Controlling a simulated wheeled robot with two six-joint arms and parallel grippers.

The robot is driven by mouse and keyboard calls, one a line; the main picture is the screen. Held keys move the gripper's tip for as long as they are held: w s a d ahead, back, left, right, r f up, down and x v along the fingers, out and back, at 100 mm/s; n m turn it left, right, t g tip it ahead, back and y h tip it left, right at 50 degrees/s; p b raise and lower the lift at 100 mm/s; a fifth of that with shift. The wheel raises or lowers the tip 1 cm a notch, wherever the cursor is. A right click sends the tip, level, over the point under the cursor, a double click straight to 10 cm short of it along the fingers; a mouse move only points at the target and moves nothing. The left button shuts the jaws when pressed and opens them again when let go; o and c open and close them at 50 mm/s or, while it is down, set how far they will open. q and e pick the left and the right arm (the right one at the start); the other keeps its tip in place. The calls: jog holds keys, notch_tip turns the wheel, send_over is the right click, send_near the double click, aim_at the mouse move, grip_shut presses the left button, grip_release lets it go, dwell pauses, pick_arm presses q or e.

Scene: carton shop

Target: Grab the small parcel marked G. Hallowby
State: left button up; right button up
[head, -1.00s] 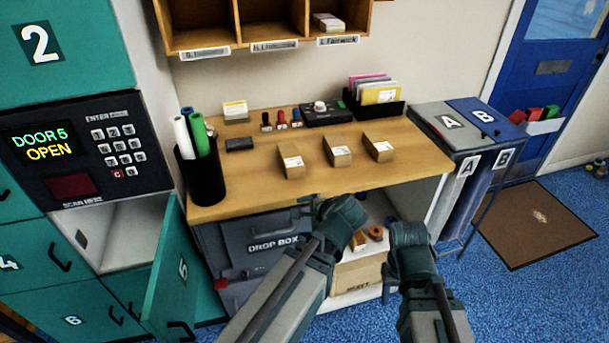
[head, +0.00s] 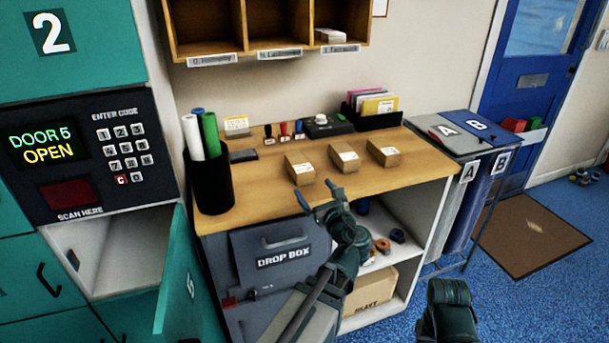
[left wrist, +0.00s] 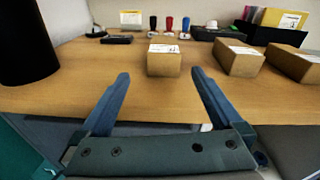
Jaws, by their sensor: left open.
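Three small brown parcels with white labels stand in a row on the wooden counter (head: 255,188): a left one (head: 300,168), a middle one (head: 344,157) and a right one (head: 383,152). The names on their labels are too small to read, so I cannot tell which is G. Hallowby's. My left gripper (head: 317,191) is open and empty at the counter's front edge, short of the left parcel. In the left wrist view that parcel (left wrist: 164,62) lies straight ahead, beyond the fingertips. My right gripper (head: 447,298) is low at the right; its fingers are hidden.
A black cup (head: 209,185) of rolls stands at the counter's left end, with stamps (head: 284,130) and an envelope holder (head: 375,120) behind the parcels. Pigeonholes (head: 262,45) hang above. The open locker door (head: 180,285) juts out at left. A heavy carton (head: 370,290) sits below.

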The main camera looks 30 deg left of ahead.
aim_at(299, 161)
pick_arm(q)
jog(key=shift+w+a+f+m, duration=0.1)
jog(key=shift+w+a+m, duration=0.15)
jog(key=shift+m, duration=0.25)
jog(key=shift+w+r+m+t, duration=0.2)
jog(key=shift+r+m+t, duration=0.05)
jog(key=shift+m+t, duration=0.15)
jog(key=x, duration=1.4)
jog(key=shift+s, duration=0.1)
jog(key=c, duration=1.5)
jog(key=shift+r+p, duration=0.65)
jog(key=shift+r, duration=0.2)
jog(key=shift+s+d+r+p, duration=0.15)
jog(key=shift+d+r+p, duration=0.05)
jog(key=shift+r+p, duration=0.4)
jog(key=shift+s+d+r+p, duration=0.15)
jog(key=shift+r+p, duration=0.4)
jog(key=v, duration=1)
jog(key=r+p+v, duration=0.1)
jog(key=v, duration=0.4)
jog(key=shift+d, duration=0.1)
